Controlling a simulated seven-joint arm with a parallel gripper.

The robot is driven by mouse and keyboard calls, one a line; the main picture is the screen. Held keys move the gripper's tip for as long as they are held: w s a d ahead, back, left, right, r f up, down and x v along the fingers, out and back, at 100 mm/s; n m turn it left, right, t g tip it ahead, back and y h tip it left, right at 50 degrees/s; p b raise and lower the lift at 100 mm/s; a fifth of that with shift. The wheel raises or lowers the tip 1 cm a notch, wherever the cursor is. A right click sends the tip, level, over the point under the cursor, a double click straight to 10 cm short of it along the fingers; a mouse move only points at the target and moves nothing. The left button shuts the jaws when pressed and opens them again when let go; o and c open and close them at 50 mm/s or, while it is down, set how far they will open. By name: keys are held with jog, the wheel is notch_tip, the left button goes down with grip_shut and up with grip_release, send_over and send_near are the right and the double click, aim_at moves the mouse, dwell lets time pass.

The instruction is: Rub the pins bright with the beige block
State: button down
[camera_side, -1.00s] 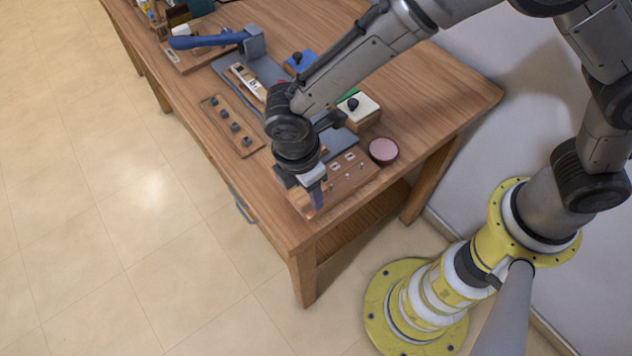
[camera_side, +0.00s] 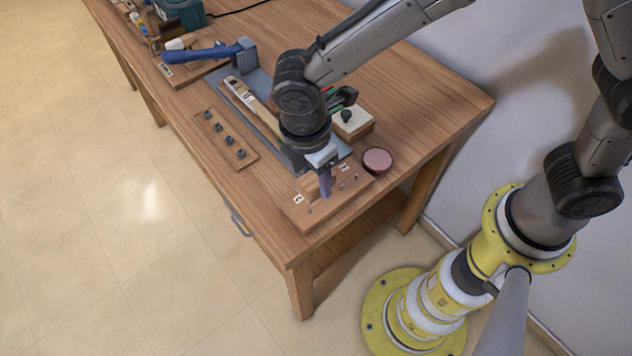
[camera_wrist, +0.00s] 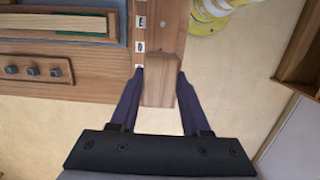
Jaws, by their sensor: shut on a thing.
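The pin board (camera_side: 333,203) is a wooden strip near the table's front corner, with white letter labels and small grey pins, one at its near end (camera_side: 310,211) and others to the right (camera_side: 342,187). It also shows in the wrist view (camera_wrist: 172,35). My gripper (camera_side: 325,190) is over the board's middle, pointing down. In the wrist view its dark fingers (camera_wrist: 161,75) are apart, with a wood-coloured block (camera_wrist: 161,93), apparently the beige block, between them. The fingers partly hide the block in the side view, and I cannot tell whether it touches a pin.
A pink round pot (camera_side: 377,160) stands right of the board. A white-topped box (camera_side: 352,124) with a black knob is behind it. A wooden strip with several dark knobs (camera_side: 225,140) lies left. A blue-handled tool (camera_side: 203,53) is farther back. The table's front edge is close.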

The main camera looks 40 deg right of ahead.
jog(key=shift+r, duration=1.5)
jog(key=w+d+f+m, duration=0.1)
jog(key=w+d+m, duration=0.3)
jog(key=d+m, duration=0.2)
jog(key=w+d+f+m+g+y, duration=0.1)
jog(key=w+d+m, duration=0.4)
jog(key=d, duration=0.6)
jog(key=w+d+f+m, duration=0.1)
jog(key=w+d+m, duration=0.3)
jog(key=d+m, duration=0.3)
jog(key=shift+w+d+f, duration=0.25)
jog(key=shift+d+f, duration=0.05)
jog(key=shift+d, duration=0.45)
